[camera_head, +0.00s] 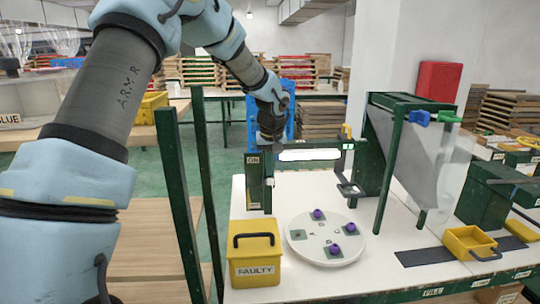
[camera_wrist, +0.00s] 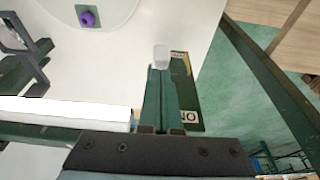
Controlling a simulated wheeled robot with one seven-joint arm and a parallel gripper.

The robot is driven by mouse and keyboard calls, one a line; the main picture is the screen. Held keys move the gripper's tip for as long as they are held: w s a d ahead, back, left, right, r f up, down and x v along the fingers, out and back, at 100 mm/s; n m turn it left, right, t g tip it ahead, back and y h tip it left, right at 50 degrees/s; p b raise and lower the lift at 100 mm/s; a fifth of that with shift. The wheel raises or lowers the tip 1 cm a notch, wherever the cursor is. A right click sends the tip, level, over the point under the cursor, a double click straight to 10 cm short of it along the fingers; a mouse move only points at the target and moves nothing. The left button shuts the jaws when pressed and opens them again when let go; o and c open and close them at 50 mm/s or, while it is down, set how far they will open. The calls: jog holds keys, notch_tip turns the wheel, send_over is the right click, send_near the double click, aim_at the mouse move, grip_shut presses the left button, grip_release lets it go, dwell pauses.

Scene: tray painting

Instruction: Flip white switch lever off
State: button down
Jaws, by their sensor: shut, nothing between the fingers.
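The white switch lever (camera_head: 270,182) sticks out from a dark green switch panel (camera_head: 254,188) on the left post of the table frame. An ON label (camera_head: 253,160) is at the panel's top. In the wrist view the white lever (camera_wrist: 161,56) is just beyond my fingertips, beside the panel (camera_wrist: 187,88). My gripper (camera_wrist: 161,70) is shut and empty, its fingers side by side. In the head view my gripper (camera_head: 269,150) hangs just above the lever. I cannot tell whether the fingertips touch it.
A white bar (camera_head: 310,155) spans the frame right of my gripper. Below are a yellow FAULTY box (camera_head: 254,270) and a round white turntable (camera_head: 300,256) with purple-knobbed pieces. A hopper (camera_head: 408,150) stands at right. Green posts (camera_head: 178,205) rise at left.

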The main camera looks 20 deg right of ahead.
aim_at(271, 181)
jog(key=shift+s+f+b, duration=0.15)
jog(key=shift+f+b, duration=0.1)
jog(key=shift+b, duration=0.3)
jog(key=shift+f+b, duration=0.15)
jog(key=shift+b, duration=0.25)
jog(key=shift+s+a+t+b, duration=0.1)
jog(key=shift+t+b, duration=0.2)
jog(key=shift+b, duration=0.45)
jog(key=shift+s+f+b, duration=0.1)
jog(key=shift+s+b, duration=0.05)
jog(key=shift+b, duration=0.3)
jog(key=f+t+b, duration=0.1)
jog(key=b, duration=0.4)
jog(key=s+f+t+b, duration=0.1)
jog(key=b, duration=0.4)
jog(key=shift+s+a+h, duration=0.1)
jog(key=shift+a+h, duration=0.1)
jog(key=shift+h, duration=0.2)
jog(key=f+t+b, duration=0.2)
jog(key=b, duration=0.9)
jog(key=s+f+t+h+b, duration=0.1)
jog(key=b, duration=1)
jog(key=s+f+t+b, duration=0.1)
jog(key=f+t+b, duration=0.1)
jog(key=b, duration=0.9)
jog(key=shift+a+f+t+h, duration=0.3)
jog(key=shift+a+h, duration=0.05)
jog(key=shift+h, duration=0.05)
